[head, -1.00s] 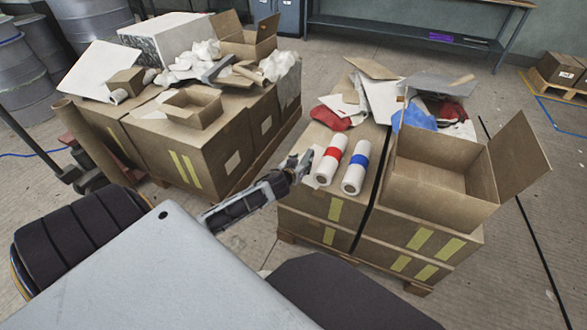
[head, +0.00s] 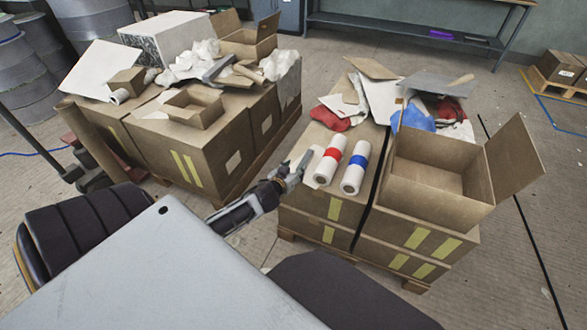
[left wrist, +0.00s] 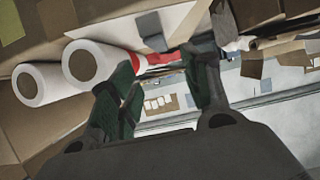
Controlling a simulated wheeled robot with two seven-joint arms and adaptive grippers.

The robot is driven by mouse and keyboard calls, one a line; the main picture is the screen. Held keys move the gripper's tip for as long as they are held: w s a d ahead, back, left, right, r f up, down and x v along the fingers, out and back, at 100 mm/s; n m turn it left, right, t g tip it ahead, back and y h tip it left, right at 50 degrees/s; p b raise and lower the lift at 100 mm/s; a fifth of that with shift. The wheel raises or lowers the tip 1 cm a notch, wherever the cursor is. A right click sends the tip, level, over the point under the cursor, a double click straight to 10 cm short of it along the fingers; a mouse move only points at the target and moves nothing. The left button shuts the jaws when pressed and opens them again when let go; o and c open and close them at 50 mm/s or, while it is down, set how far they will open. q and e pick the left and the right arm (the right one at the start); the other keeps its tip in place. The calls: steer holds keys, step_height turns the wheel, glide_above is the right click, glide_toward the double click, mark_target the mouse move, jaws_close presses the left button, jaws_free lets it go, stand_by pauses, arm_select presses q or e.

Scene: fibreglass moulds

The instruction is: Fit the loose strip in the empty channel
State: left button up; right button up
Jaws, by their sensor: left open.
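I cannot make out the loose strip or the empty channel in either view. My left gripper (head: 291,176) reaches to the left edge of the middle box stack, just left of the white roll with a red band (head: 330,161). It is open, and the left wrist view shows its two dark fingers (left wrist: 160,85) apart, with nothing clearly held. White roll ends (left wrist: 92,62) show beyond the left finger. A white roll with a blue band (head: 355,168) lies beside the red-banded one. My right gripper is in neither view.
The middle box stack (head: 318,198) carries an open carton (head: 437,172) and scraps. Another stack (head: 205,150) at left holds boxes and crumpled white material. Drums (head: 24,85) stand at far left, and a bench (head: 400,28) at the back. Bare floor lies between the stacks.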

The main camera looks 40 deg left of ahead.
arm_select(q)
steer(key=shift+s, duration=0.1)
stand_by(0.5)
steer(key=s+d+f+m+g+h, duration=0.2)
steer(key=s+d+f+g, duration=0.2)
steer(key=s+d, duration=0.7)
steer(key=s+d+f+m+g+h, duration=0.2)
steer(key=s+d+f+g, duration=0.3)
steer(key=s+d, duration=0.7)
steer(key=shift+d+m+g+h, duration=0.25)
steer(key=shift+m+g+h, duration=0.05)
steer(key=shift+m+g, duration=0.3)
steer(key=shift+o, duration=0.4)
steer(key=shift+r, duration=0.1)
